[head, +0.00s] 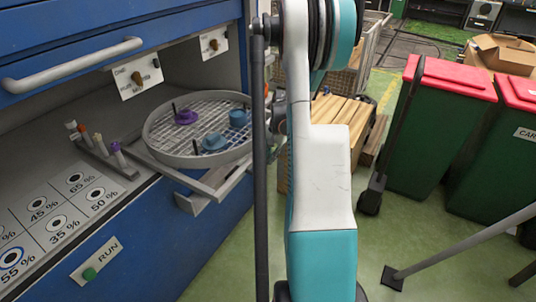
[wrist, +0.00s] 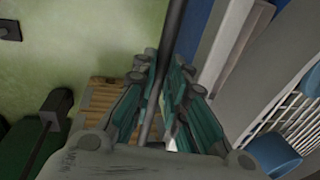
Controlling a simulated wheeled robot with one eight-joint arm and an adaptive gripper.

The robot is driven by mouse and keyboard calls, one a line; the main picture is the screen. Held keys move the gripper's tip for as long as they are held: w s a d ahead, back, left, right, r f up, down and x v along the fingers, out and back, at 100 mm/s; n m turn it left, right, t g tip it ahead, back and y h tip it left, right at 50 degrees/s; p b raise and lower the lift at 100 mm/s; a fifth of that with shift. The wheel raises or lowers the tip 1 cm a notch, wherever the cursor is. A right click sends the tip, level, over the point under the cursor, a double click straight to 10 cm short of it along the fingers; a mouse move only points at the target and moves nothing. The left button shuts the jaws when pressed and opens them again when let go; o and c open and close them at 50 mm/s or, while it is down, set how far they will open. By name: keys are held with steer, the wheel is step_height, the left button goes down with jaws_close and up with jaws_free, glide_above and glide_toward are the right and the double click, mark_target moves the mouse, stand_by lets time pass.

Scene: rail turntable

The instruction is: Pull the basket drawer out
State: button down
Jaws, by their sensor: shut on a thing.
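The basket drawer carries a round grey wire basket (head: 190,161) and stands out a little from the blue cabinet. Its pale tray edge (head: 208,195) shows below the basket. A purple piece (head: 186,117) and two blue pieces (head: 214,142) sit in the basket. In the wrist view the basket's wires (wrist: 262,124) are at the right, beside the pale drawer edge (wrist: 216,45). My gripper (wrist: 163,75) is shut on a thin dark bar (wrist: 174,22) running alongside that edge. Where the bar joins the drawer is hidden. In the head view my arm hides most of my gripper.
A blue drawer with a grey handle (head: 75,66) is above. Small bottles (head: 99,144) stand in a rack left of the basket. Stacked wood (head: 340,112) and green bins with red lids (head: 435,125) stand to the right. Green floor is free before the cabinet.

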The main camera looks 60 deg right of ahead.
steer(key=c, duration=1.6)
jaws_free()
step_height(320, 180, up, 12)
steer(key=s, duration=0.2)
steer(key=shift+s, duration=0.2)
steer(key=shift+d+f, duration=0.1)
steer(key=shift+f, duration=0.05)
